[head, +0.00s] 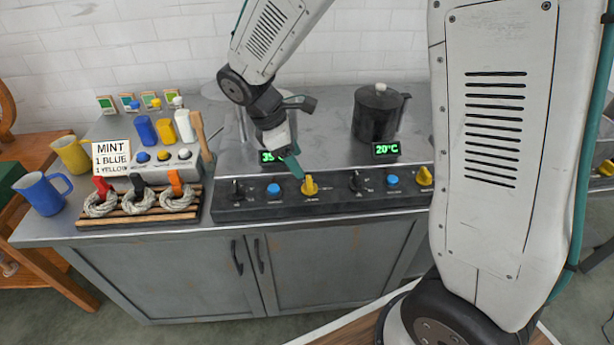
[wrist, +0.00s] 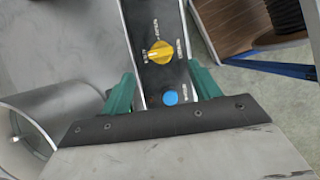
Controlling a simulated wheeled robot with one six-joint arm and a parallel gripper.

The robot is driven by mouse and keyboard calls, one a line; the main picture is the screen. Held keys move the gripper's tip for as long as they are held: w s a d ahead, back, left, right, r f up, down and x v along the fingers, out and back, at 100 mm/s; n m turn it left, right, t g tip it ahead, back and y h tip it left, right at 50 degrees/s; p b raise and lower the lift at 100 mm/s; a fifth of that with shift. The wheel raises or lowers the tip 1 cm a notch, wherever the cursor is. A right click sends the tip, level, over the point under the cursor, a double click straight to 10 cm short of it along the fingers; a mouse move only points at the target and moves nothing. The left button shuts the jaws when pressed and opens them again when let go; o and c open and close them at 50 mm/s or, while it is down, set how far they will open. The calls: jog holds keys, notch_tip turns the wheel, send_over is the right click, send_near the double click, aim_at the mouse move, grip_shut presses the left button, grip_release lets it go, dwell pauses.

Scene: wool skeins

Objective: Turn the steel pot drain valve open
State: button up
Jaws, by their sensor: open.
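The steel pot (head: 238,128) stands on the counter, mostly hidden behind my arm in the head view. A shiny steel cylinder, likely that pot, shows at the lower left of the wrist view (wrist: 45,108). A yellow valve knob (head: 310,186) sits on the dark control panel in front of it. In the wrist view the yellow knob (wrist: 160,52) has a pale pointer line toward the left and small lettering around it. My gripper (head: 291,165) is above the panel, apart from the knob. Its teal fingers (wrist: 163,85) are open and empty, with the knob ahead between their directions.
A blue button (head: 273,190) and a black knob (head: 237,190) sit left of the yellow knob. A dark lidded pot (head: 378,114) stands right, with another yellow knob (head: 424,176) before it. Wool skeins (head: 143,200) lie on a wooden rack at left.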

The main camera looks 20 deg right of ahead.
aim_at(309, 180)
jog(key=x, duration=0.7)
jog(key=shift+f, duration=0.15)
jog(key=shift+c, duration=0.3)
jog(key=c, duration=0.9)
